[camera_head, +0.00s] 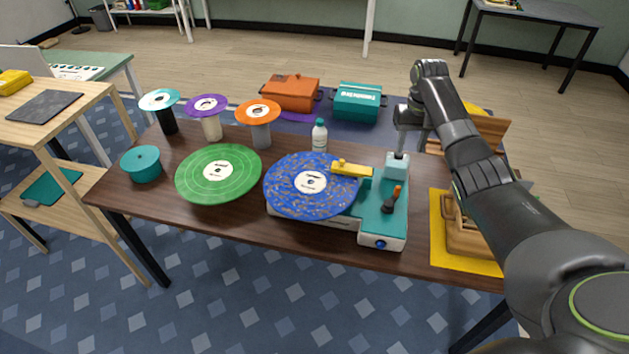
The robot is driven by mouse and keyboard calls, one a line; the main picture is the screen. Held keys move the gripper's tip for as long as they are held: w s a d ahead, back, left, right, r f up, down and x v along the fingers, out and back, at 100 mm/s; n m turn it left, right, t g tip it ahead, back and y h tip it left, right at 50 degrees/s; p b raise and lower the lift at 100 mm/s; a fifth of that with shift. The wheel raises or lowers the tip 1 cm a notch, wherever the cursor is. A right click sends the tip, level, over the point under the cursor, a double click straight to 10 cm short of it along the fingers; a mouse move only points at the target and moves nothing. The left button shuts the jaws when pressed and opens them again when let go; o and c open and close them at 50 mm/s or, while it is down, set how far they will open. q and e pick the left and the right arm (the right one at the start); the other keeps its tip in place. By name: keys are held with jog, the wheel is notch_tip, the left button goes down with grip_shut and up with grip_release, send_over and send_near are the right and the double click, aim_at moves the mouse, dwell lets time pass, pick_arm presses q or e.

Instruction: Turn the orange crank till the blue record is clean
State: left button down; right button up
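The blue record (290,200) lies flat on the teal and white cleaning machine (372,228), its left part overhanging. Brown and orange specks cover its surface around a white label. A yellow bar (350,169) reaches over its upper right edge. The orange crank (397,193) stands on the right side of the machine's top, with a dark base. My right gripper (399,150) points down behind the crank, just above a pale blue block (396,168) at the machine's rear. I cannot tell whether its fingers touch or hold the block. My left gripper is out of view.
A green record (218,174) and a teal pot (141,165) lie to the left. Several record-topped stands and a small bottle (319,136) are behind. Orange (291,93) and teal (358,101) cases stand farther back. A wooden rack (466,232) on a yellow mat (440,245) is right.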

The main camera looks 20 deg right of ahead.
jog(key=n+b, duration=1.4)
jog(key=n, duration=0.1)
send_over(398, 187)
notch_tip(398, 187, down, 7)
notch_tip(398, 187, down, 11)
jog(key=shift+r+p, duration=0.15)
jog(key=shift+p, duration=0.7)
grip_shut()
